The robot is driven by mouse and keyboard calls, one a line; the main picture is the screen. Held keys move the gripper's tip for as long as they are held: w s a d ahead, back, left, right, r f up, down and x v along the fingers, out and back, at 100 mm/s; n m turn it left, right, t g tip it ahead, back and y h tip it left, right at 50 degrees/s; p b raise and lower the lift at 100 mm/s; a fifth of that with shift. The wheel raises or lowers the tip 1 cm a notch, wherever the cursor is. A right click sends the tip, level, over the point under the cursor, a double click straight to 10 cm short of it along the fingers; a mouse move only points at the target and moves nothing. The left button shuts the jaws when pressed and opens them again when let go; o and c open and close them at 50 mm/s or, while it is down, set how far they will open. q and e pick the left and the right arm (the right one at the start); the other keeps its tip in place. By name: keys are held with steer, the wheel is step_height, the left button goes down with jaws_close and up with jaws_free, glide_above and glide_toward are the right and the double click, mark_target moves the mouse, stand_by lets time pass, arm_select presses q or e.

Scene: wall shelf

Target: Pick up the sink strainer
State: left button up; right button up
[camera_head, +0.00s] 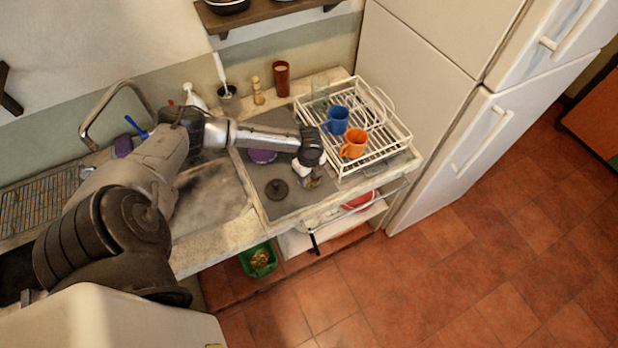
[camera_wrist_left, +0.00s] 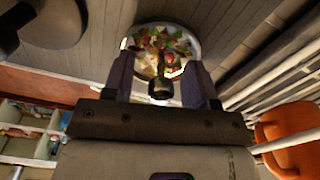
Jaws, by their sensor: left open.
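The sink strainer (camera_wrist_left: 178,42) is a round, light-rimmed dish filled with colourful food scraps. It lies on the grey ribbed drainboard, and a dark knob-like part (camera_wrist_left: 160,88) shows in front of it in the left wrist view. My left gripper (camera_wrist_left: 160,80) is open, with one finger on each side of this part; I cannot tell whether they touch it. In the head view my left gripper (camera_head: 312,167) is low over the drainboard beside the dish rack, and it hides most of the strainer (camera_head: 311,182). My right gripper is not in view.
A white wire dish rack (camera_head: 398,128) with blue (camera_head: 337,120) and orange (camera_head: 353,144) mugs stands close on the right. A dark round lid-like object (camera_head: 277,189) lies left of the gripper. A purple object (camera_head: 262,156) is behind it. The counter's front edge is near.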

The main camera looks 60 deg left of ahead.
arm_select(q)
steer(key=shift+c, duration=0.2)
jaws_close()
steer(key=shift+r, duration=0.15)
